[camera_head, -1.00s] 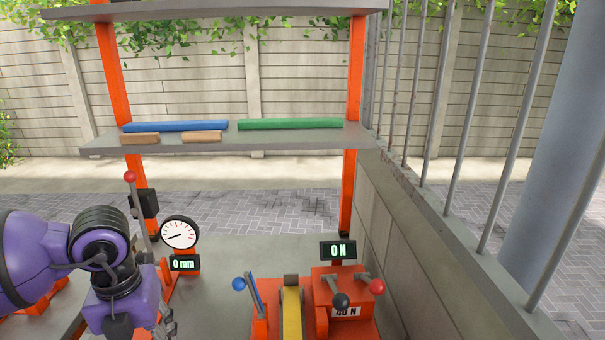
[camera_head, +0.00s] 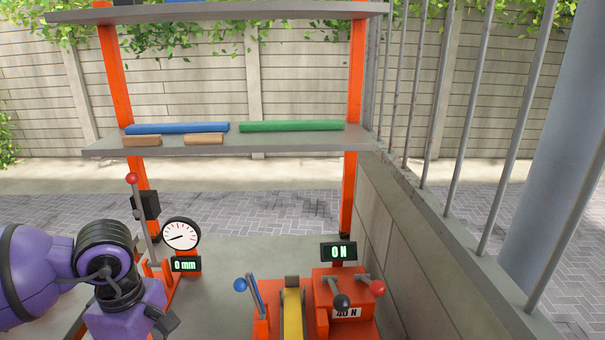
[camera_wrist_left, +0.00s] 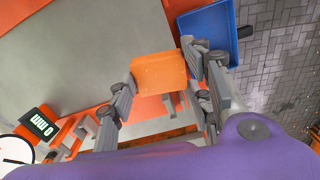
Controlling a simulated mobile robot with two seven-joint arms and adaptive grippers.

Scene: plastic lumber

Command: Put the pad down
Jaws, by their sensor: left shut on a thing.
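In the left wrist view an orange pad (camera_wrist_left: 160,74) sits between the two grey fingers of my left gripper (camera_wrist_left: 158,66), which is shut on it. A grey bench surface (camera_wrist_left: 85,50) lies beneath and beside it; I cannot tell whether the pad touches anything below. In the head view my purple left arm comes in at the lower left, and the pad is not visible there. My right gripper is in neither view.
A dial gauge (camera_head: 180,234) reading "0 mm" and a red-knobbed lever (camera_head: 137,205) stand near my left arm. An orange press (camera_head: 340,290) is right of it. Blue (camera_head: 177,128) and green (camera_head: 291,126) bars lie on the shelf. A blue tray (camera_wrist_left: 205,22) is in the wrist view.

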